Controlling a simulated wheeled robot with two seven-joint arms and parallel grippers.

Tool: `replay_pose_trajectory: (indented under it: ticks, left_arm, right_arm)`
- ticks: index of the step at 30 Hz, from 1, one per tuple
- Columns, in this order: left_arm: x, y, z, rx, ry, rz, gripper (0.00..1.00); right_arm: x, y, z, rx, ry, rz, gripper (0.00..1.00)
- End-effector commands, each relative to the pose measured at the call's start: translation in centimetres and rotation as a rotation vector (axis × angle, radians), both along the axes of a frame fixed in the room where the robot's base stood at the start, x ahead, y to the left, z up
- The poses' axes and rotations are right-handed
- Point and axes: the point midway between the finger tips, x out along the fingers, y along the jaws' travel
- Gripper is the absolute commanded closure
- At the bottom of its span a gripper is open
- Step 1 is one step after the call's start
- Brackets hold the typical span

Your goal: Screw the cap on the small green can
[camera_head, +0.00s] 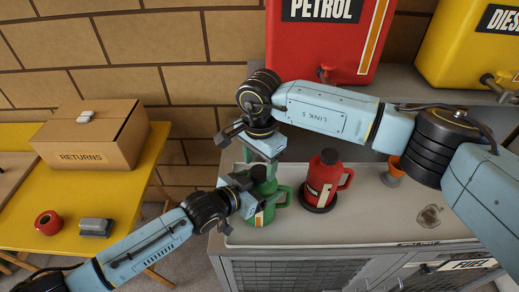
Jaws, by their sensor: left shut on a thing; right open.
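The small green can (268,212) stands on the left end of the grey cabinet top, its handle to the right. My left gripper (245,194) comes in from the left and is shut on the can's upper body. A dark green cap (259,173) shows at the top of the can; I cannot tell how tightly it sits. My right gripper (262,152) is open just above the cap, its fingers pointing down around or close beside it. The two grippers hide part of the can's top.
A red can (322,180) stands on a dark round base right of the green can. An orange funnel-like piece (394,168) is farther right. Red petrol (325,45) and yellow diesel (465,50) tanks stand behind. A yellow table (80,200) with a returns box (95,135) is left.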

Motion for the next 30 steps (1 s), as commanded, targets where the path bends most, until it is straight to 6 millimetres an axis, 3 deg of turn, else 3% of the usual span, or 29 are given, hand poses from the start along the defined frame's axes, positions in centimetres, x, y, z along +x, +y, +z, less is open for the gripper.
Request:
replay_pose_trajectory:
  ticks: [6,16,26,30]
  left_arm:
    - [0.1,-0.1,0.3,-0.004,-0.005,0.0,0.8]
    - [0.1,-0.1,0.3,-0.004,-0.005,0.0,0.8]
    - [0.1,-0.1,0.3,-0.004,-0.005,-0.001,0.8]
    - [0.0,-0.1,0.3,-0.004,-0.005,-0.001,0.8]
  right_arm:
    - [0.0,0.0,-1.9,0.0,0.0,-0.001,0.41]
    - [0.0,0.0,-2.1,0.0,-0.001,-0.001,0.42]
    - [0.0,0.0,-2.0,0.001,-0.002,-0.001,0.85]
    - [0.0,0.0,-2.0,0.001,-0.002,-0.026,0.86]
